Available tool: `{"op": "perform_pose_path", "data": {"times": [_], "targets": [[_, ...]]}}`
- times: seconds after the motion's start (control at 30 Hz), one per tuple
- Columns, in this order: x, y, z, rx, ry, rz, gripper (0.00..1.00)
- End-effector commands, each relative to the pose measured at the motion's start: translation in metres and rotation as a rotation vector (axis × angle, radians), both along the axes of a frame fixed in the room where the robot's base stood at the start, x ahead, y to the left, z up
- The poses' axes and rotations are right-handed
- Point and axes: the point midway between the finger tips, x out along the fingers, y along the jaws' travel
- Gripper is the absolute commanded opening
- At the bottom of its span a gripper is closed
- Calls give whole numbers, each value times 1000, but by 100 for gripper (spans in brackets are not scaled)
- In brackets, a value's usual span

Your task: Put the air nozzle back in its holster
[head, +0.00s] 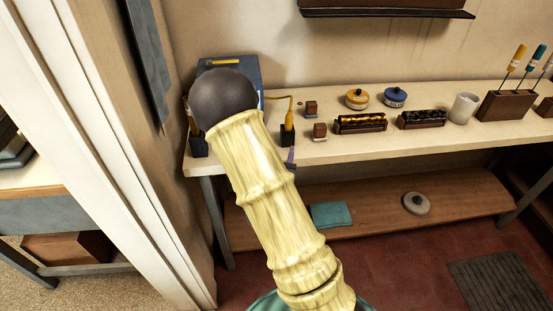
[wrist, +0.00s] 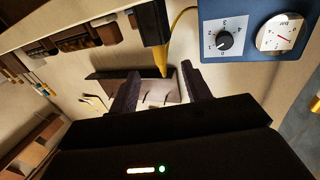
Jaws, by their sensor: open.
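The yellow air nozzle (head: 288,121) stands upright at a small black block-shaped holster (head: 288,138) on the left part of the bench. Its lower end appears to be inside the holster, though how deep I cannot tell. A yellow hose runs from it toward the blue box. In the wrist view the nozzle's yellow tapered end (wrist: 162,62) shows beside the black holster (wrist: 153,27). My gripper (wrist: 160,72) is open with nothing held. The nozzle's end shows between its fingertips, apparently beyond them and untouched. In the head view my arm hides most of the gripper.
The blue box (wrist: 250,35) with a dial and gauge stands beside the holster. Small brown blocks (head: 311,108), yellow and blue tins (head: 395,97), racks (head: 360,123) and a white cup (head: 464,107) stand to the right. The bench front (head: 400,145) is mostly clear.

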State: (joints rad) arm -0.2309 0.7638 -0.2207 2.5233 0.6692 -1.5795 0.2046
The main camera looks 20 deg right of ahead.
Motion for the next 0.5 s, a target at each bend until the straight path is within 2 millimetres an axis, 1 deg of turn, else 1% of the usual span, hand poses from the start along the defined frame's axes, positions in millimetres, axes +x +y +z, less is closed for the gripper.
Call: {"op": "perform_pose_path", "data": {"times": [0.03, 0.4, 0.5], "targets": [[-2, 1, 5, -1, 6, 0, 48], [-18, 10, 6, -4, 5, 3, 48], [-24, 16, 5, -2, 5, 4, 48]]}}
